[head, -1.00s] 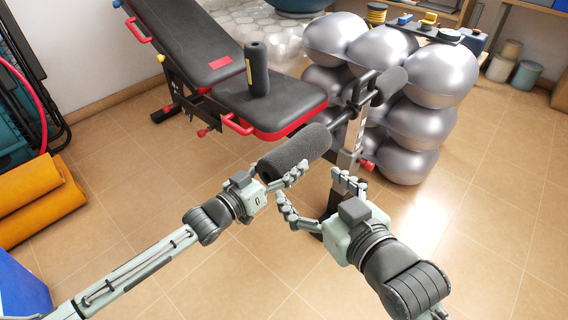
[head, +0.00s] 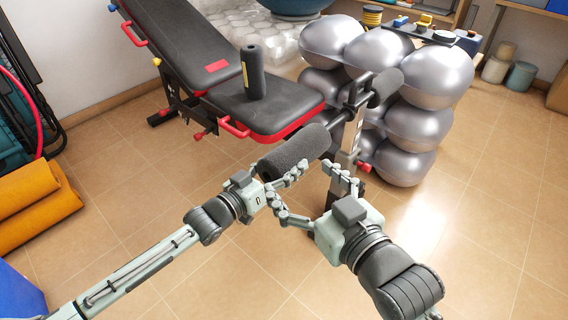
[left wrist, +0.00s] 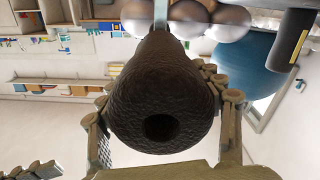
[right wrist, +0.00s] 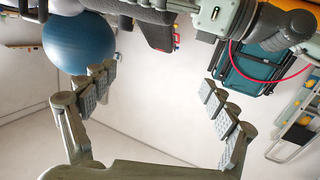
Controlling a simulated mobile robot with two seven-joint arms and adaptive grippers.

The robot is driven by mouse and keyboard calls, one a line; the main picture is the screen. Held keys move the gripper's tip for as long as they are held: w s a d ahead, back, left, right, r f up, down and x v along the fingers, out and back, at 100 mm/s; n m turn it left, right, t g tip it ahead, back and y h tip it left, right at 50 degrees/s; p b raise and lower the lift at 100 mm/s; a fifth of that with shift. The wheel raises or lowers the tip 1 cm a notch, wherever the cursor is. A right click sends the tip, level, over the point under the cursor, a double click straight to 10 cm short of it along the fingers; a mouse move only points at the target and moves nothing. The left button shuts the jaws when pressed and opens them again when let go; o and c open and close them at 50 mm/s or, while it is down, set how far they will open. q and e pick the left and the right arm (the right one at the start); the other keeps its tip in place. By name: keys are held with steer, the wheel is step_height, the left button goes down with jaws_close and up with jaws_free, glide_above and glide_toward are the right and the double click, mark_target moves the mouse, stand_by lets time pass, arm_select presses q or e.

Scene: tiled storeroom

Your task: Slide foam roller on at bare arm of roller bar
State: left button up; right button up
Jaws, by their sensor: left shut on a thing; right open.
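A dark grey foam roller (head: 296,150) lies slanted between my left gripper (head: 284,172) and the roller bar (head: 351,140). My left gripper is shut around it; the left wrist view shows its near end with a dark, empty hole (left wrist: 161,127). The far end meets the bar's near arm (head: 329,120) in the head view; I cannot tell how much of the arm is inside. The bar's other arm carries a foam roller (head: 386,86). My right gripper (head: 305,184) is open and empty, beside the held roller and in front of the post.
The black and red bench (head: 275,108) stands behind, with another dark roller (head: 254,73) upright on its seat. Silver balls (head: 430,75) are stacked right of the post. Orange rolled mats (head: 35,200) lie at the left. The floor at front right is clear.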

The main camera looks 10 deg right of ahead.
mark_target(311, 141)
arm_select(q)
steer(key=shift+w+d, duration=0.25)
steer(key=shift+d, duration=0.15)
arm_select(e)
steer(key=shift+a+r+t+y, duration=0.2)
steer(key=shift+a+r+t, duration=0.05)
steer(key=shift+r, duration=0.3)
steer(key=shift+a+r+t+y, duration=0.2)
steer(key=shift+a+r+t, duration=0.05)
steer(key=shift+r, duration=0.25)
arm_select(q)
steer(key=shift+b, duration=0.3)
steer(key=shift+w+d, duration=0.25)
steer(key=shift+d, duration=0.05)
arm_select(e)
steer(key=shift+a+r+t+y, duration=0.15)
steer(key=shift+a+r+t, duration=0.05)
steer(key=shift+r, duration=0.25)
steer(key=shift+a+r+t+y, duration=0.15)
steer(key=shift+a+r+t, duration=0.05)
steer(key=shift+r, duration=0.2)
